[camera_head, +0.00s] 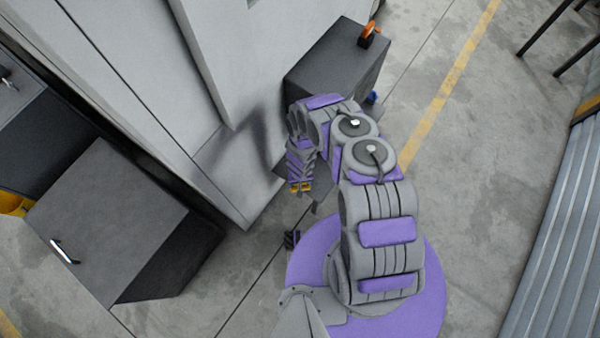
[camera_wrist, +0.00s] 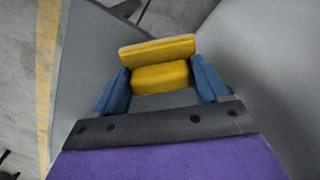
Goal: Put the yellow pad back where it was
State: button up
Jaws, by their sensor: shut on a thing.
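The yellow pad (camera_wrist: 156,53) is at the top middle of the wrist view, a flat plate with a thicker yellow block behind it on the near side. My gripper (camera_wrist: 163,75) has blue fingers, one on each side of the yellow block, and is shut on it. In the head view my gripper (camera_head: 300,187) is at the end of my bent arm, hanging near the grey cabinet wall, with small yellow bits at its tip. How much of those bits is pad cannot be told at this size.
A dark box (camera_head: 340,65) with an orange object (camera_head: 369,36) on top stands behind my arm. A tall light-grey cabinet (camera_head: 150,90) is to the left. A dark cabinet with a handle (camera_head: 64,252) is at lower left. Open concrete floor (camera_head: 470,170) lies to the right.

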jog(key=shift+f+b, duration=0.45)
jog(key=shift+f, duration=0.05)
jog(key=o, duration=1.1)
notch_tip(320, 180, up, 17)
jog(key=p, duration=0.7)
jog(key=shift+r+p, duration=0.15)
jog(key=shift+p, duration=0.15)
